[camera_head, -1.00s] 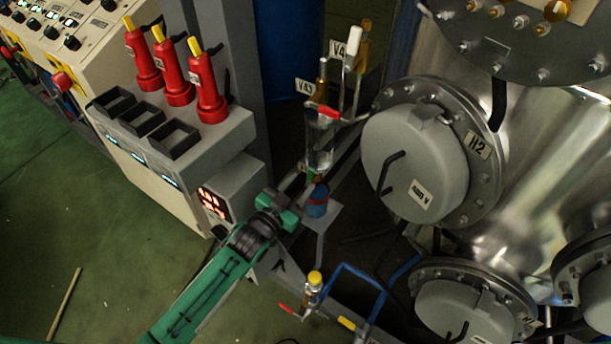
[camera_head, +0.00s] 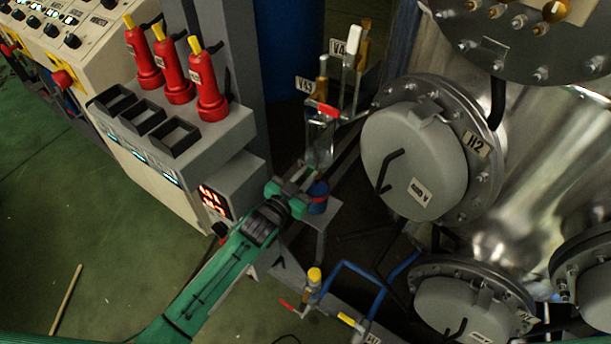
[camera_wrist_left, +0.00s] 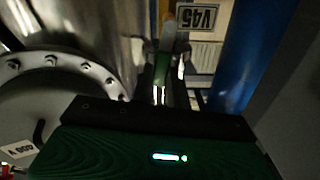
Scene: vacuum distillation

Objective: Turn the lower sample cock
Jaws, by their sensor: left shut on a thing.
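The glass sample vessel (camera_head: 320,140) with a red handle (camera_head: 328,110) on its top stands left of the H2 flange in the head view. The lower sample cock at its foot is mostly hidden by my left gripper (camera_head: 307,184). That gripper reaches in from the lower left and is shut on the cock, just below the glass. My right gripper is not in view.
The grey cabinet (camera_head: 190,150) with red-handled devices (camera_head: 211,90) stands close left of the arm. The H2 tank cover (camera_head: 415,165) is close on the right. Below are a yellow-capped valve (camera_head: 314,277) and blue pipes (camera_head: 350,268).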

